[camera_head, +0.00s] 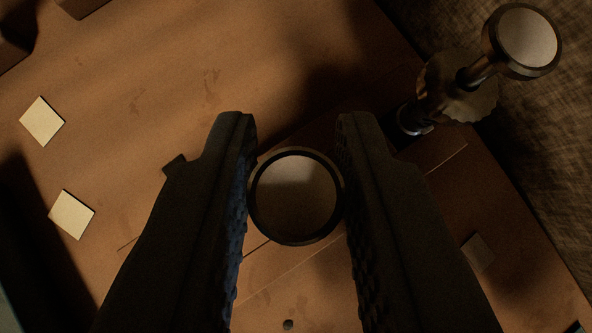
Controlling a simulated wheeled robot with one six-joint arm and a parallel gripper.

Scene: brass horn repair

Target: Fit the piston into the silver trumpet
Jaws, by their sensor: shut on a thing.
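My gripper (296,135) reaches in from the bottom, one dark finger on each side of a round piece. It is shut on this piece, which looks like the piston (296,197) seen end-on from above. A pale, flat disc with a dark rim shows, and the rest of its body is hidden below. The silver trumpet cannot be made out in this view.
A valve-like part (458,88) with a pale round button, stem and scalloped collar stands at the upper right. Two cream square pads (42,121) (72,214) lie at the left on the brown worktop (190,55). Rough, dark fabric (555,140) borders the right. The upper middle is clear.

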